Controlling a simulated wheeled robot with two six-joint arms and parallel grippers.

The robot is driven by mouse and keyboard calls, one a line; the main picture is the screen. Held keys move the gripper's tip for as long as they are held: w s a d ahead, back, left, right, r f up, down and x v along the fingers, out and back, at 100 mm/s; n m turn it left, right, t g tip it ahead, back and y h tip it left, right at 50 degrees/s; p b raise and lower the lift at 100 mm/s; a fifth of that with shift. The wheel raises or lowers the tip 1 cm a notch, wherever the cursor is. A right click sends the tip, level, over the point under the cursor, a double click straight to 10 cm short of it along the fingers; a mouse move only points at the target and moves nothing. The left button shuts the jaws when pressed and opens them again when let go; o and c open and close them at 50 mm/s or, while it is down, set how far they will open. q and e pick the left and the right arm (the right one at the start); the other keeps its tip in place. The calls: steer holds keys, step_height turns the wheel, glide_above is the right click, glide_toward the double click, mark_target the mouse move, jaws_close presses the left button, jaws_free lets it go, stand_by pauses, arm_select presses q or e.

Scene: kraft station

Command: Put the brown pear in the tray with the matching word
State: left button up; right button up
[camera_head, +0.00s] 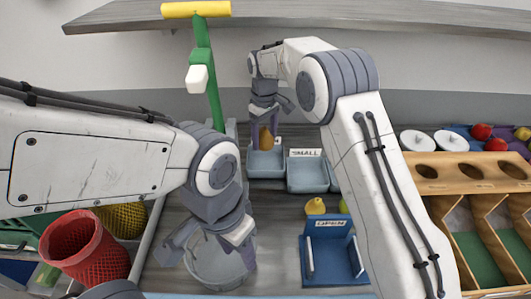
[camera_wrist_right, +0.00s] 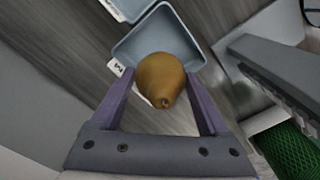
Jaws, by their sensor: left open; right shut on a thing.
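The brown pear (camera_head: 265,138) is held in my right gripper (camera_head: 268,115), above a blue-grey tray. In the right wrist view the pear (camera_wrist_right: 160,80) sits between the two fingers of the gripper (camera_wrist_right: 160,108), with the tray (camera_wrist_right: 150,42) beyond it. In the head view that left tray (camera_head: 265,168) has its label hidden. Beside it stands a second blue-grey tray (camera_head: 307,178) with a label (camera_head: 305,153) reading "SMALL". My left gripper (camera_head: 215,250) is open and empty over a grey bucket (camera_head: 215,270).
A blue stand (camera_head: 333,260) marked "OPEN" and a yellow pear (camera_head: 315,206) are at the front right. A wooden rack (camera_head: 470,170) is at the right. A red basket (camera_head: 85,250) is at the left. A green post with a yellow top (camera_head: 205,80) stands left of the trays.

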mark_target(266, 144)
step_height(266, 144, down, 3)
steer(key=shift+d+f, duration=0.15)
steer(key=shift+f, duration=0.05)
step_height(266, 144, down, 3)
steer(key=shift+p, duration=0.6)
steer(key=shift+f, duration=0.35)
steer(key=o, duration=1.5)
steer(key=shift+f, duration=0.1)
steer(key=shift+r, duration=0.45)
step_height(266, 144, up, 7)
steer(key=shift+s+f+b, duration=0.1)
steer(key=shift+b, duration=0.65)
